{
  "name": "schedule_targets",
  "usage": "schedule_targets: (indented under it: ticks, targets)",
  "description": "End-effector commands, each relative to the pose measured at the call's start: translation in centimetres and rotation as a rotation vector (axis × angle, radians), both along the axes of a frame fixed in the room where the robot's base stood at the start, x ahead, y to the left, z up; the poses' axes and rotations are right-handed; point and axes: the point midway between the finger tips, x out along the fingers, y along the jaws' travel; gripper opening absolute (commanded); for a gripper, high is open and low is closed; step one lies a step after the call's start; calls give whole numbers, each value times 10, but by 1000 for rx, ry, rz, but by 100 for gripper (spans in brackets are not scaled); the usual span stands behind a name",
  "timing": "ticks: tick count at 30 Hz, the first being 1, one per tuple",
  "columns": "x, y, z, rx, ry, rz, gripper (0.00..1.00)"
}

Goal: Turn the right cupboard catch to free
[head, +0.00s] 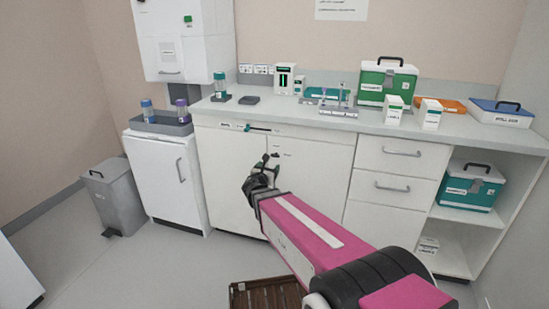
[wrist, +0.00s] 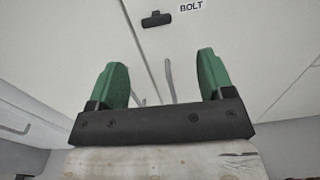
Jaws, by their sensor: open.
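The white two-door cupboard (head: 313,178) stands under the counter, both doors shut. In the wrist view a small dark catch (wrist: 157,19) lies about level near the top of the door, just right of the seam, with a label reading BOLT (wrist: 190,6) beside it. In the head view a small dark part just above my gripper appears to be this catch (head: 275,155). My gripper (head: 262,168) is in front of the doors. In the wrist view its green fingers (wrist: 163,65) are apart with nothing between them, below the catch and not touching it.
Two upright door handles (wrist: 170,80) show beyond my fingers. A dark slider (head: 248,127) sits on the rail above the left door. Drawers (head: 395,170) stand to the right. A brown crate (head: 265,293) lies on the floor under my arm. A grey bin (head: 112,195) stands far left.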

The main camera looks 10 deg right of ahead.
Motion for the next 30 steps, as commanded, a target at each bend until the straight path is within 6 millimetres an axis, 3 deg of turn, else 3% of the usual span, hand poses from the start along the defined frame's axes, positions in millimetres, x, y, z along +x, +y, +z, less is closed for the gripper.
schedule_targets:
  ticks: [7, 21, 30]
  targets:
    - [19, -3, 1, -34, 4, 15, 74]
    - [87, -38, 1, -31, 3, 13, 74]
    - [98, -45, 1, -31, 3, 15, 74]
